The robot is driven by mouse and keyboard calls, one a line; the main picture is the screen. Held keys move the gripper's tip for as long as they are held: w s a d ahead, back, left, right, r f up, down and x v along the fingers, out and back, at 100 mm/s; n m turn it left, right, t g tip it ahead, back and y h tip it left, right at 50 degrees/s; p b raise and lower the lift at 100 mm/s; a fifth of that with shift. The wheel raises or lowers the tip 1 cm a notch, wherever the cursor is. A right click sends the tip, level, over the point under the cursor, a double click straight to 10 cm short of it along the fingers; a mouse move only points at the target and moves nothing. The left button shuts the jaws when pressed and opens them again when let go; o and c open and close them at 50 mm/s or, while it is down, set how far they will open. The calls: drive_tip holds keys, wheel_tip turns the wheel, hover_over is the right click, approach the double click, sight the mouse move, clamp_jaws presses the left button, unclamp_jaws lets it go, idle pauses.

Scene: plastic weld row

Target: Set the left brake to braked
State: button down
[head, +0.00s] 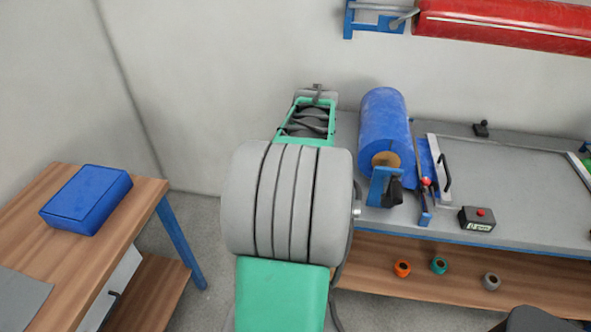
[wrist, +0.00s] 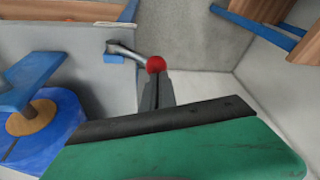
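A lever with a red ball knob (wrist: 156,64) and a bent grey arm (wrist: 126,51) shows in the wrist view, mounted on a small blue bracket at the bench edge. I take it as the left brake; its braked position is not marked. My gripper (wrist: 157,76) has its dark fingers together, tips right at the knob. Whether they touch it I cannot tell. In the head view my arm hides this lever. Another red-knobbed lever (head: 426,182) stands right of the blue roll (head: 383,115).
The grey bench (head: 510,185) holds a black box with a red button (head: 477,218). Several coloured rings sit on the wooden shelf (head: 455,280) below. A wooden table (head: 145,195) with a blue box (head: 87,200) stands left. A red roll (head: 510,22) hangs on the wall.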

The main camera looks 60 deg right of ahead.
drive_tip(key=shift+a+f, duration=0.1)
idle(0.3)
drive_tip(key=r+p, duration=0.1)
drive_tip(key=s+d+r, duration=0.1)
drive_tip(key=r, duration=0.1)
drive_tip(key=r+p, duration=0.1)
drive_tip(key=shift+s+d+r+p, duration=0.15)
drive_tip(key=shift+d+r+p, duration=0.1)
drive_tip(key=shift+r+p, duration=0.1)
drive_tip(key=w+a+r+b, duration=0.1)
drive_tip(key=w+a+r, duration=0.1)
drive_tip(key=r, duration=0.6)
drive_tip(key=shift+a, duration=0.8)
